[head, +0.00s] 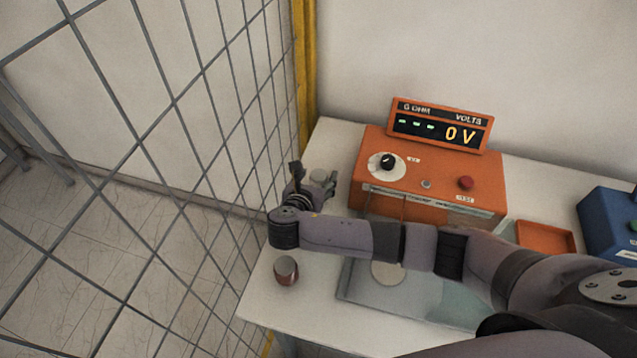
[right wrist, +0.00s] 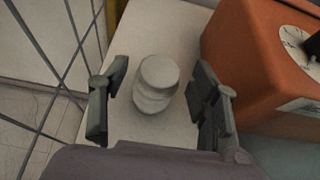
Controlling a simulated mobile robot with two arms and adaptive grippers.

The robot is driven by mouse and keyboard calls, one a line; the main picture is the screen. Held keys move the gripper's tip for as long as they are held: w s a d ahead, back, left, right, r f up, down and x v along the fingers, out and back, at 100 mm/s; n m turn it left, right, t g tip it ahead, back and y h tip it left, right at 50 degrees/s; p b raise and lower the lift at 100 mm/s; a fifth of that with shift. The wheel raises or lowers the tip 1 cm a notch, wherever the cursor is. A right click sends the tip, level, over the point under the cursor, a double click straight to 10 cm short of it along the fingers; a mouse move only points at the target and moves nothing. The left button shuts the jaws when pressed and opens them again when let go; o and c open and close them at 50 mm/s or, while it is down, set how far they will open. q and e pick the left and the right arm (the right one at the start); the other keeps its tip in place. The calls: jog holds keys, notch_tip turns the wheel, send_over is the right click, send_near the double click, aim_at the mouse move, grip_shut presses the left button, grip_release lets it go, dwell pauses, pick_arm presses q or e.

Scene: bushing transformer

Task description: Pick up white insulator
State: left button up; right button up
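The white insulator (right wrist: 155,88) stands upright on the white table in the right wrist view, a stack of rounded discs. In the head view only its top (head: 319,176) shows between the fingers. My right gripper (right wrist: 158,100) is open, with one finger on each side of the insulator and a visible gap on both sides. In the head view my right gripper (head: 314,180) is at the table's back left, partly hidden by its own wrist. My left gripper is not in view.
An orange tester (head: 440,172) reading 0 V stands right of the gripper. A wire mesh fence (head: 215,110) runs along the left. A brown-and-silver cylinder (head: 286,270) stands at the front left. An orange tray (head: 545,237) and blue box (head: 605,222) are at right.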

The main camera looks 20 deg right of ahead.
jog(key=c, duration=1.1)
jog(key=shift+c, duration=0.2)
jog(key=shift+r, duration=0.15)
